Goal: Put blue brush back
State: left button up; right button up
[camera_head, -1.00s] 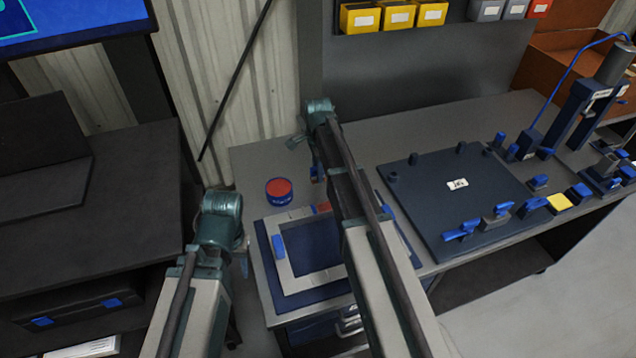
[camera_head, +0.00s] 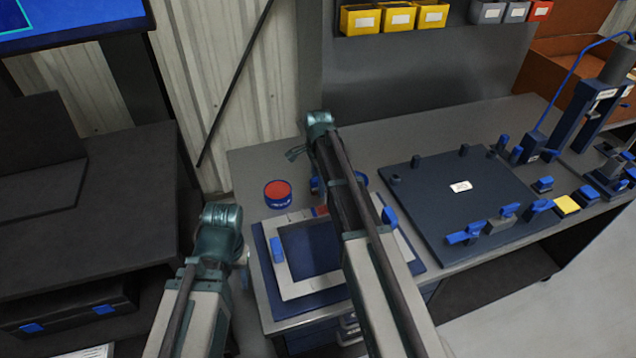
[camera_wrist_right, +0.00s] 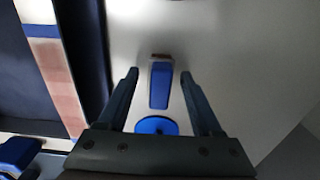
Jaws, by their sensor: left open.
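A narrow blue piece with a brown end, which looks like the blue brush (camera_wrist_right: 160,86), lies on the pale surface in the right wrist view. A flat blue disc (camera_wrist_right: 156,125) is just below it there. My right gripper (camera_wrist_right: 159,75) is open, with one finger on each side of the blue piece and visible gaps to both. In the head view my right forearm hides the right gripper; bits of blue show beside the forearm. My left gripper (camera_head: 244,268) is at the table's left edge, mostly hidden by its own arm, and away from the brush.
A red-topped blue tin (camera_head: 278,193) stands behind a grey frame (camera_head: 283,290) on a dark blue base. A dark plate (camera_head: 450,195) with blue clamps is to the right. A press (camera_head: 590,110) stands at the far right. Yellow bins (camera_head: 398,18) hang on the back panel.

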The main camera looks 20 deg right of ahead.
jog(key=shift+r, duration=0.1)
notch_tip(320, 180, up, 12)
jog(key=p, duration=1.2)
jog(key=s+a+n, duration=0.8)
jog(key=s+n, duration=0.2)
jog(key=s, duration=0.2)
jog(key=s+a+n+h, duration=0.1)
jog(key=s+a+n, duration=0.8)
jog(key=s+n, duration=0.2)
jog(key=shift+s+n, duration=0.3)
jog(key=shift+s, duration=0.8)
jog(key=shift+r, duration=0.1)
